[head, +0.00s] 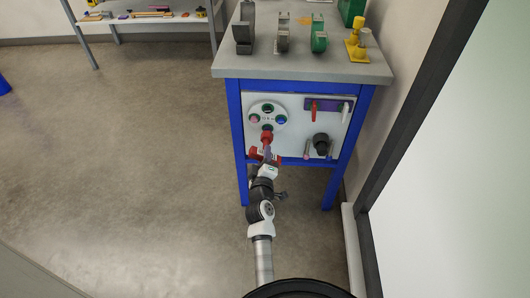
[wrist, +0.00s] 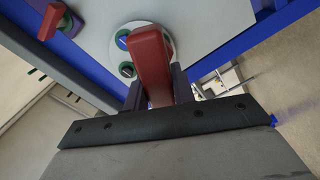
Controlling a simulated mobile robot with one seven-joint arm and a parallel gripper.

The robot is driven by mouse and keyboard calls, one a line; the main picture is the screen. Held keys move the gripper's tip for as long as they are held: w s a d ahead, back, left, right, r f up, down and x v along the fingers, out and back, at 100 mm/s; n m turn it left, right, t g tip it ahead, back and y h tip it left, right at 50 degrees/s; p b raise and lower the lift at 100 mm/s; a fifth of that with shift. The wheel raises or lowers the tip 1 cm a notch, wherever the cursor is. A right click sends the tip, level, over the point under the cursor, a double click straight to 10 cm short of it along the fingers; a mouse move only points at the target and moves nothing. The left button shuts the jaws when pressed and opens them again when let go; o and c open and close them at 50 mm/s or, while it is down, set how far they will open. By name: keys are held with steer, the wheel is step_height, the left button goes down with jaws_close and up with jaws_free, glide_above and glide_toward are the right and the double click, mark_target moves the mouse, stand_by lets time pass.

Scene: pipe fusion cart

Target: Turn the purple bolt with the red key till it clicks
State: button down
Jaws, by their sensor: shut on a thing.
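The red key (wrist: 152,65) is between the two dark fingers of my gripper (wrist: 155,95) in the wrist view. Its far end lies in front of the round white plate (head: 262,108) on the cart's panel. In the head view the red key (head: 267,134) is at the lower edge of that plate, with my gripper (head: 267,146) just below it. The plate carries several coloured round sockets. I cannot make out the purple bolt; the key and gripper cover the lower part of the plate. I cannot tell whether the key's tip is seated.
The panel also holds a purple rack (head: 325,104) with a red tool and a white one, and a black knob (head: 321,141). Red parts (head: 256,153) show beside my gripper. Tape dispensers stand on the grey cart top (head: 300,68). Floor left of the cart is clear.

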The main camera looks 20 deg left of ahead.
steer(key=shift+s+d, duration=0.1)
steer(key=shift+s, duration=0.3)
steer(key=shift+s, duration=0.1)
steer(key=shift+v, duration=0.9)
